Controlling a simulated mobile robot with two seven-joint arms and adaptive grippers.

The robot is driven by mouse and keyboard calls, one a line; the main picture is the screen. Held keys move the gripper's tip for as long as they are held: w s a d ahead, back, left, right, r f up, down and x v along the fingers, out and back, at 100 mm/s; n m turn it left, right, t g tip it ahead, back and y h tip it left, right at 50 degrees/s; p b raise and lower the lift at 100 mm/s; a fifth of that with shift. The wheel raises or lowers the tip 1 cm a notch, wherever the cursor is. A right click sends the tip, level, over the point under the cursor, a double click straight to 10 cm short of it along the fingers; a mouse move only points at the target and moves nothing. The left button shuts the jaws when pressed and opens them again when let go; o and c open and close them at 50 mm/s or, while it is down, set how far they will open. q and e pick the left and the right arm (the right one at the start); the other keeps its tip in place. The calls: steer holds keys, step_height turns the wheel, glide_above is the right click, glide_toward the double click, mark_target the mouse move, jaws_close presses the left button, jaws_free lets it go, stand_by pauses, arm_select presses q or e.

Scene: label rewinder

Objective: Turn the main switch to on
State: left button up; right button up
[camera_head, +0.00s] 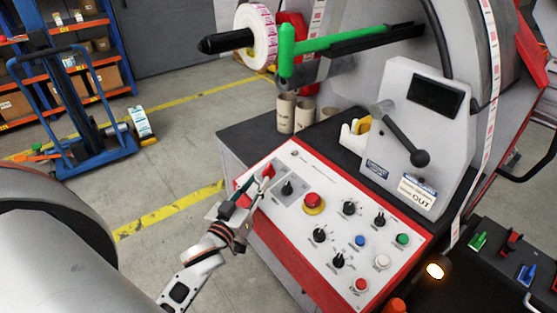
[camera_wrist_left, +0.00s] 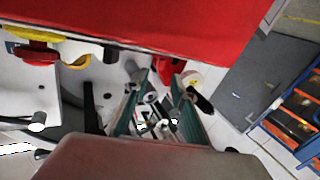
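The control panel (camera_head: 330,226) is white with a red border and carries several knobs. The likely main switch, a black rotary knob (camera_head: 287,187) on a grey plate, sits near the panel's upper left; its on and off marks are too small to read. My left gripper (camera_head: 256,186) is over the panel's left edge, just left of this knob and apart from it. In the left wrist view its two teal fingers (camera_wrist_left: 160,84) stand apart with nothing held. A dark knob shows left of the fingers there. My right gripper is in neither view.
A red emergency stop (camera_head: 313,202) with a yellow collar stands right of the knob. A grey housing (camera_head: 418,130) with a black lever rises behind the panel. Cardboard cores (camera_head: 286,112) and a label roll (camera_head: 256,38) are above.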

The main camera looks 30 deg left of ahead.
mark_target(265, 171)
arm_select(q)
steer(key=w, duration=0.7)
steer(key=shift+w+a, duration=0.1)
steer(key=shift+a, duration=0.3)
steer(key=shift+c, duration=0.4)
jaws_close()
